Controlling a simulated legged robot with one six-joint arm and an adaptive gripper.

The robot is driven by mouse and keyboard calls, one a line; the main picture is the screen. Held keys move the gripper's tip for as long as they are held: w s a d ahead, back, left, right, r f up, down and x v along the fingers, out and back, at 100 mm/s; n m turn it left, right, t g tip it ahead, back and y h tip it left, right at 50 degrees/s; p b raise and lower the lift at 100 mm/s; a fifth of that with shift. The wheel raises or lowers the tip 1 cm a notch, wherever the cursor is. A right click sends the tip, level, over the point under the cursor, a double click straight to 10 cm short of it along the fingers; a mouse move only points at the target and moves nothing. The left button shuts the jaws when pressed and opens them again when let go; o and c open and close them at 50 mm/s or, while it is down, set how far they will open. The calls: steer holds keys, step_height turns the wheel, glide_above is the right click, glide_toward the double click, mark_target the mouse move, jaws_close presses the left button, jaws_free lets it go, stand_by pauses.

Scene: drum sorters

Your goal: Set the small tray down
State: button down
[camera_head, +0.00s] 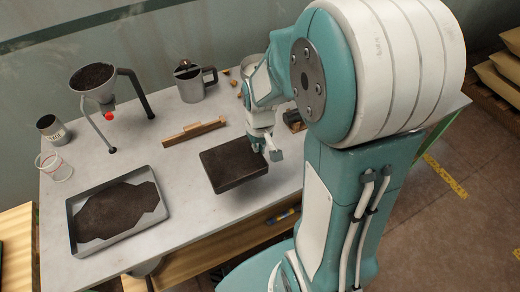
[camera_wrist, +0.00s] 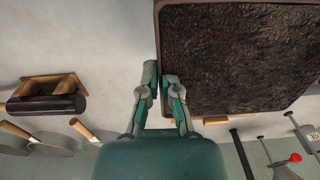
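The small tray (camera_head: 241,182) is dark, rectangular and filled with black granular material. It is over the front middle of the white table, roughly level, with a shadow under its near edge. My gripper (camera_head: 270,150) is at the tray's right side. In the wrist view, the fingers of my gripper (camera_wrist: 160,80) are on either side of the small tray's rim (camera_wrist: 158,32) and close on it. I cannot tell for sure whether the tray's underside touches the table.
A large grey tray (camera_head: 125,237) with dark material stands at the table's front left (camera_head: 185,235). Behind are a funnel on a stand (camera_head: 97,85), a metal jug (camera_head: 190,85), a wooden block (camera_head: 194,131), a can (camera_head: 51,129) and a clear cup (camera_head: 55,167).

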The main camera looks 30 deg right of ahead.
steer(key=w+f, duration=0.1)
steer(key=w+d+f, duration=0.1)
steer(key=f, duration=0.1)
steer(key=w+d+f, duration=0.1)
steer(key=shift+f, duration=0.35)
steer(key=shift+w+a+f, duration=0.15)
steer(key=shift+w+f, duration=0.1)
steer(key=shift+f, duration=0.15)
steer(key=f, duration=0.3)
steer(key=shift+w+d+f, duration=0.1)
steer(key=shift+d, duration=0.4)
steer(key=shift+f, duration=0.15)
steer(key=c, duration=0.8)
jaws_free()
steer(key=shift+a, duration=0.3)
steer(key=shift+d, duration=0.1)
